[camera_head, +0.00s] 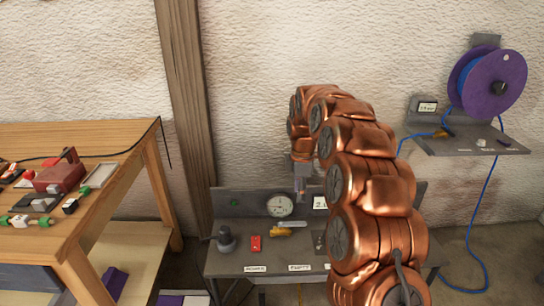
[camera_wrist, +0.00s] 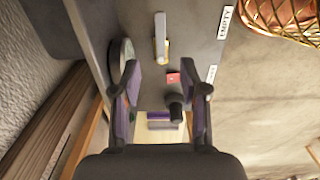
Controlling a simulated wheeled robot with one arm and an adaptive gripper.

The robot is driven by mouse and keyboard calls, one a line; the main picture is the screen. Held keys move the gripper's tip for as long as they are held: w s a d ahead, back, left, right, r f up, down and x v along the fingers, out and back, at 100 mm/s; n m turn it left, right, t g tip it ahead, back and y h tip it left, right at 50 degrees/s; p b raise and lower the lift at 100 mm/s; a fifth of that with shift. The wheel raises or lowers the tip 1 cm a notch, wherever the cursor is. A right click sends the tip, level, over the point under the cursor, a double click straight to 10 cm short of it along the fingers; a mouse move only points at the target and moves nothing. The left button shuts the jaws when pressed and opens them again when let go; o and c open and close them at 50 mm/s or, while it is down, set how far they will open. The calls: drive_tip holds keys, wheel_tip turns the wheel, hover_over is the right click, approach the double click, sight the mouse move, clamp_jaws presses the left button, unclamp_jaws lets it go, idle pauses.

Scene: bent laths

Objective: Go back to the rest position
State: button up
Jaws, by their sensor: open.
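My gripper (camera_head: 301,192) hangs at the end of my copper-coloured arm, above the grey bench (camera_head: 225,262), in the head view. In the wrist view my gripper (camera_wrist: 169,82) has its two dark fingers spread apart with nothing held between them. Beyond the fingers lie a red switch (camera_wrist: 173,78), a black knob (camera_wrist: 177,104) and a valve with a yellow part (camera_wrist: 161,38). The fingers appear apart from these things. My arm hides the right part of the bench in the head view.
A round gauge (camera_head: 279,205) stands at the bench's back. A wooden table (camera_head: 100,140) with small parts is at left, beside a wooden post (camera_head: 185,90). A purple spool (camera_head: 488,84) hangs above a shelf (camera_head: 465,143) at right.

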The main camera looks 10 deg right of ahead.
drive_tip(key=s+a+r+m, duration=0.3)
drive_tip(key=s+r, duration=0.1)
drive_tip(key=s, duration=0.6)
drive_tip(key=s+a+f+m+g, duration=0.15)
drive_tip(key=s+m, duration=1.15)
drive_tip(key=s, duration=2.3)
wheel_tip(320, 180, up, 13)
drive_tip(key=p, duration=1.2)
drive_tip(key=shift+w+r, duration=0.15)
drive_tip(key=shift+w, duration=0.1)
